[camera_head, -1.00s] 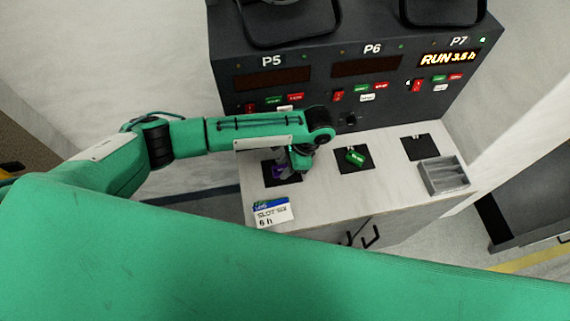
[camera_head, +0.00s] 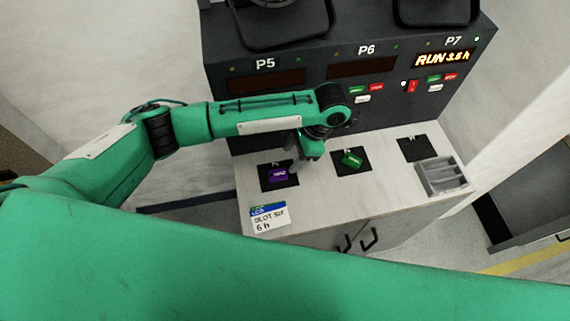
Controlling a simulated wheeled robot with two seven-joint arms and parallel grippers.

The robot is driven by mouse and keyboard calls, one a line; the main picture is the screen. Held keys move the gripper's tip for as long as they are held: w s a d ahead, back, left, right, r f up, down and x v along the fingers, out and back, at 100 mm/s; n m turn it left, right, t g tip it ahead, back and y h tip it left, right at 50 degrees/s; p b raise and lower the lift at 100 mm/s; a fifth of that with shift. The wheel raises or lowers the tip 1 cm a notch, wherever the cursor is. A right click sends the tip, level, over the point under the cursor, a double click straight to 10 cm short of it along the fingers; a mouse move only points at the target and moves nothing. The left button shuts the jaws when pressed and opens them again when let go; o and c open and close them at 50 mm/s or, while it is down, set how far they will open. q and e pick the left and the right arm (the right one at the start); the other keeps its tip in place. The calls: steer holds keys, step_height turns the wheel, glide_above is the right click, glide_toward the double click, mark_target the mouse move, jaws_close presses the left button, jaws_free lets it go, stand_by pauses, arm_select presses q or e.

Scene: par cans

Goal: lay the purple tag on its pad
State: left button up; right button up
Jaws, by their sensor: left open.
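The purple tag (camera_head: 278,175) lies on the left black pad (camera_head: 265,186), below the P5 panel. My left gripper (camera_head: 299,165) is open and apart from the tag, just to its right and a little above the counter. Its fingers are small and partly hidden by the wrist. My right gripper is not in view.
A green tag (camera_head: 352,159) lies on the middle pad (camera_head: 340,168). The right pad (camera_head: 405,154) has no tag on it. A grey divided tray (camera_head: 441,176) stands at the counter's right. A card (camera_head: 269,218) sits at the front left edge. The dark panel (camera_head: 300,60) rises behind.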

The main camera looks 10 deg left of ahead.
arm_select(q)
steer(key=shift+v, duration=2.15)
